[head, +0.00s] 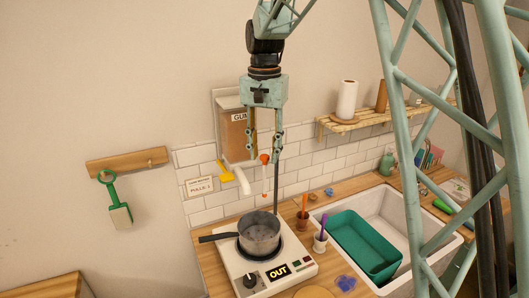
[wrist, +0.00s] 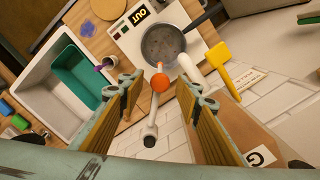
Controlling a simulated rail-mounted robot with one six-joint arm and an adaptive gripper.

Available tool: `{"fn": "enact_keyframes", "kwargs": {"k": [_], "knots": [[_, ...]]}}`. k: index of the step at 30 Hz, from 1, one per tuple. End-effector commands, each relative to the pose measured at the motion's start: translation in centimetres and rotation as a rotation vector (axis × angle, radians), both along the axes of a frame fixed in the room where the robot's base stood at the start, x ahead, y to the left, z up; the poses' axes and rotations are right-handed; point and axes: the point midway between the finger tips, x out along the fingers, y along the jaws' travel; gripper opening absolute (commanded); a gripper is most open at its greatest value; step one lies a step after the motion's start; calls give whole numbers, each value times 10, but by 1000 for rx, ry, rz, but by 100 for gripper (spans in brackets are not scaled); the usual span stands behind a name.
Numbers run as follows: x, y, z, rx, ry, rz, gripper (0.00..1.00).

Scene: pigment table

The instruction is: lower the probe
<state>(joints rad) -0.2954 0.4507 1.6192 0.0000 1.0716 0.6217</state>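The probe (head: 264,178) is a thin pale rod with an orange ball on top, hanging upright above the pot. In the wrist view its orange ball (wrist: 159,84) shows between my fingers and farther away. A white arm runs from near the ball to a dark-ended post. The grey pot (head: 259,233) with a dark handle stands on the white hotplate (head: 288,273), whose display reads OUT. It also shows in the wrist view (wrist: 172,42). My gripper (head: 265,150) points down, open and empty, its fingertips around the ball's height in the head view; contact is not visible.
A white spout (head: 242,180) and yellow lever (head: 225,171) stand left of the probe, below a GUM-labelled container (head: 229,128). Purple-handled (head: 323,228) and orange-handled tools stand in cups to the right. A sink (head: 404,217) holds a green tub (head: 362,246).

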Motion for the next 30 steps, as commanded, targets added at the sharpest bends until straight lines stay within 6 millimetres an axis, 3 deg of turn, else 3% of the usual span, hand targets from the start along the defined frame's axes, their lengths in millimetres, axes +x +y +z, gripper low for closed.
{"fn": "enact_keyframes", "kwargs": {"k": [3,13,23,30], "knots": [[0,0,0,0,0,0,30],[0,0,0,0,0,0,0],[0,0,-12,0,1,0,0],[0,0,-47,-1,3,0,0]]}}
